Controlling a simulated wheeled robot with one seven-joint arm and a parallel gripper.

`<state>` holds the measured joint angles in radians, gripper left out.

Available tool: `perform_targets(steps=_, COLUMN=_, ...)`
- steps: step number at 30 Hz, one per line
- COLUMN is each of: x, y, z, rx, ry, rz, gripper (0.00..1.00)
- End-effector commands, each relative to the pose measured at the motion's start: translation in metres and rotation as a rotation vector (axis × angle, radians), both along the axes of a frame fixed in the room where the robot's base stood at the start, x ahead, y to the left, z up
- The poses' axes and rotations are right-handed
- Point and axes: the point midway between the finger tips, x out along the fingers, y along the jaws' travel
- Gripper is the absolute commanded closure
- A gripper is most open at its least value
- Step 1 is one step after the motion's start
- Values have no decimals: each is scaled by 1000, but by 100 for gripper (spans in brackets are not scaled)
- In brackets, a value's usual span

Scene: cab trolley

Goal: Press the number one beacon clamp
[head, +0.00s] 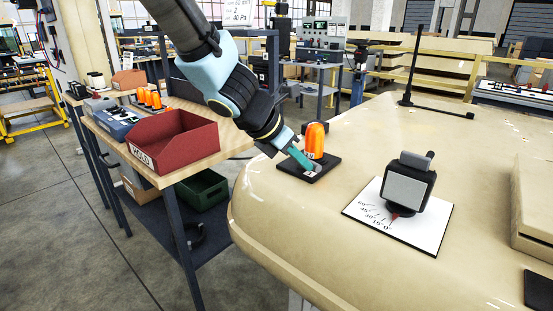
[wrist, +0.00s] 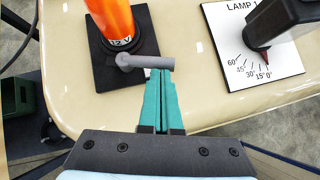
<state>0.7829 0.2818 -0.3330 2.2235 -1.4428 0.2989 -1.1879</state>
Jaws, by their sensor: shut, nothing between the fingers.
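The orange beacon (head: 315,141) stands upright on a black square base (head: 322,171) on the cream cab roof. It also shows in the wrist view (wrist: 111,20), cut off at the top. A grey clamp lever (wrist: 132,61) sticks out to the right from the beacon's foot. My gripper (head: 303,163) is shut and empty, with teal fingers pointing down beside the beacon. In the wrist view, my fingertips (wrist: 160,76) overlap the lever's right end. I cannot tell whether they touch it.
A black lamp (head: 408,188) stands on a white dial plate (head: 375,216) marked LAMP 1, right of the beacon. A black upright rod (head: 411,65) stands farther back. Left, a bench holds a red HOLD bin (head: 172,149) and small orange beacons (head: 149,98).

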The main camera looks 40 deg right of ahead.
Motion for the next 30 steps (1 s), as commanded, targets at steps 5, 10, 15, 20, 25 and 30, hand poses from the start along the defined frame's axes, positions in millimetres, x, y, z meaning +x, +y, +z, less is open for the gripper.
perform_targets(steps=5, x=-5, y=-7, z=-1, rx=-1, ry=0, rz=68, gripper=100)
perform_targets(steps=10, x=-9, y=-12, z=0, rx=0, ry=0, rz=67, gripper=100)
perform_targets(steps=15, x=-10, y=-16, z=0, rx=-1, ry=0, rz=65, gripper=100)
perform_targets(steps=20, x=-11, y=-18, z=0, rx=0, ry=1, rz=65, gripper=100)
perform_targets(steps=25, x=-12, y=-18, z=0, rx=0, ry=1, rz=64, gripper=100)
perform_targets(steps=30, x=-12, y=-18, z=0, rx=-1, ry=2, rz=62, gripper=100)
